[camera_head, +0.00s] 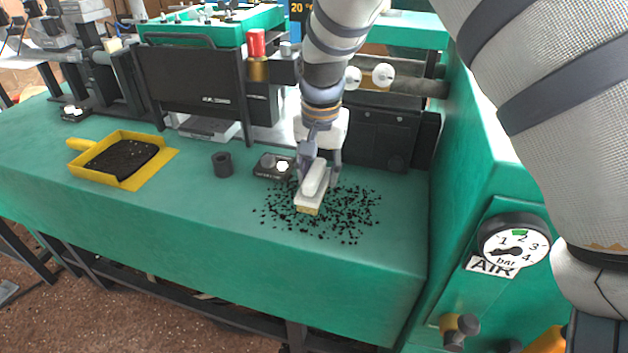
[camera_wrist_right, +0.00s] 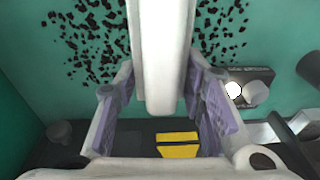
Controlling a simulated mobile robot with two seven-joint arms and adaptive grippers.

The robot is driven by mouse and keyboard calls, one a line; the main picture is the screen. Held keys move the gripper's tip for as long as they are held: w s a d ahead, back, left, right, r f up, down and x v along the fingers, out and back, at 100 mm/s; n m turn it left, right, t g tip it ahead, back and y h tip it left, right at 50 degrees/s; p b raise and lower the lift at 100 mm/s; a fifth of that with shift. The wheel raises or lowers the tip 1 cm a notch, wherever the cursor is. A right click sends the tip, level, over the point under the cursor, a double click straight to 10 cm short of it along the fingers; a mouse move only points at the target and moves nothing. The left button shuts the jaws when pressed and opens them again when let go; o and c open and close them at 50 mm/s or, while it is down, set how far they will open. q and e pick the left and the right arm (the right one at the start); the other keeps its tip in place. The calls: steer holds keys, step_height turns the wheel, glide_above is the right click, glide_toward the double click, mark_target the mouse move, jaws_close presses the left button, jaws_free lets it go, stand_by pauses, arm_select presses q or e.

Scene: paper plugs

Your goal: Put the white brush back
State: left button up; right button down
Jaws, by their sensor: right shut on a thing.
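The white brush (camera_head: 313,182), with pale yellowish bristles at its lower end, is in my right gripper (camera_head: 318,172) over the green bench top (camera_head: 200,220). The purple-grey fingers of my right gripper (camera_wrist_right: 165,105) are on both sides of the white brush handle (camera_wrist_right: 164,50) in the wrist view. Black paper plugs (camera_head: 350,215) lie scattered on the bench around the brush, and also show in the wrist view (camera_wrist_right: 90,30). I cannot tell whether the bristles touch the bench. My left gripper is not in view.
A yellow dustpan (camera_head: 160,161) holding a heap of black bits lies at the left. A dark cylinder (camera_head: 222,164) and a small box with knobs (camera_head: 272,167) stand near the brush. Dark machine panels line the back. A green cabinet with an air gauge (camera_head: 514,241) bounds the right.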

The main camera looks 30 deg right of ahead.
mark_target(320, 167)
step_height(320, 167, down, 3)
steer(key=shift+f, duration=0.1)
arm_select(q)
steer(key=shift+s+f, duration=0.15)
arm_select(e)
steer(key=c, duration=1)
jaws_free()
steer(key=shift+c, duration=0.2)
steer(key=r, duration=0.4)
steer(key=s+r, duration=0.1)
steer(key=r, duration=0.3)
steer(key=a+r+p, duration=0.1)
steer(key=r, duration=0.3)
steer(key=shift+s+r, duration=0.15)
steer(key=shift+s, duration=0.05)
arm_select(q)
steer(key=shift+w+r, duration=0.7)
